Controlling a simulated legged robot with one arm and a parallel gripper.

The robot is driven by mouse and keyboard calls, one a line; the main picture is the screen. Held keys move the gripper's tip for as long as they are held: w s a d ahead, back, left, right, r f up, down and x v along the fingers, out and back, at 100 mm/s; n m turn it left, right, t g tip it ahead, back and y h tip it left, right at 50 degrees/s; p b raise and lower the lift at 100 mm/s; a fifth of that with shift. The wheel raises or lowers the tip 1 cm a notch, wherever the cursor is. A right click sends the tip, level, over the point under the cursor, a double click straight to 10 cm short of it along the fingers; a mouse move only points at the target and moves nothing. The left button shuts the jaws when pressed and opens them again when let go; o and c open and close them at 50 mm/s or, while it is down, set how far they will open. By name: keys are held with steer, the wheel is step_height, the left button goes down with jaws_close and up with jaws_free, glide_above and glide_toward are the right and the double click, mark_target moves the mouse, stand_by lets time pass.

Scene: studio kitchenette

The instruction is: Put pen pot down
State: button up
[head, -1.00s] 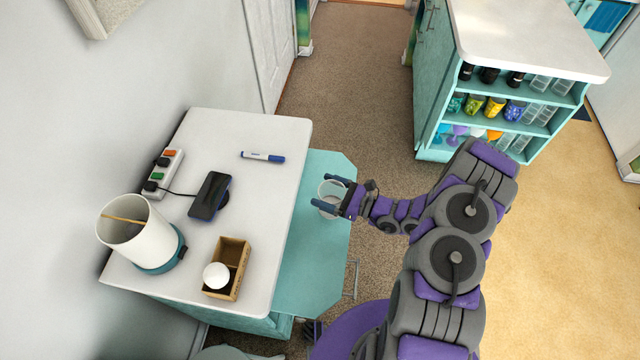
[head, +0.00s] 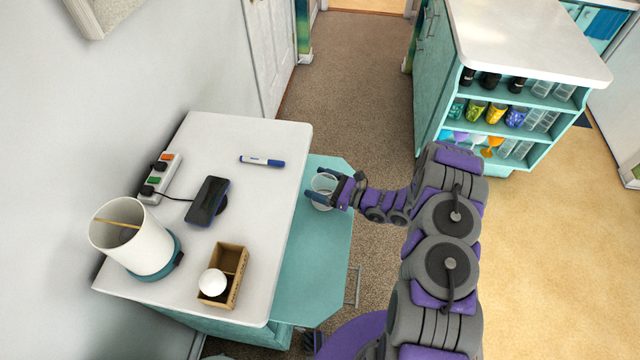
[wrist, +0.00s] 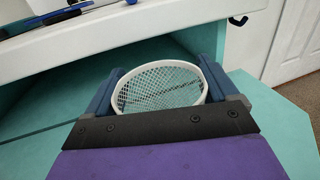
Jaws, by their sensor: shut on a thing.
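The pen pot (head: 322,183) is a round, pale mesh cup with a white rim. My gripper (head: 328,190) is shut on it, one finger on each side. In the head view the pot is over the teal lower shelf (head: 318,262) that juts out to the right of the white tabletop. In the wrist view the pot (wrist: 160,90) sits between the two blue fingers, its mouth facing up, and I see no pens in it. Its base is hidden, so I cannot tell whether it touches the shelf.
The shelf's near part is clear. A teal shelf unit (head: 430,80) stands at the back right.

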steer(key=o, duration=0.9)
steer(key=shift+c, duration=0.2)
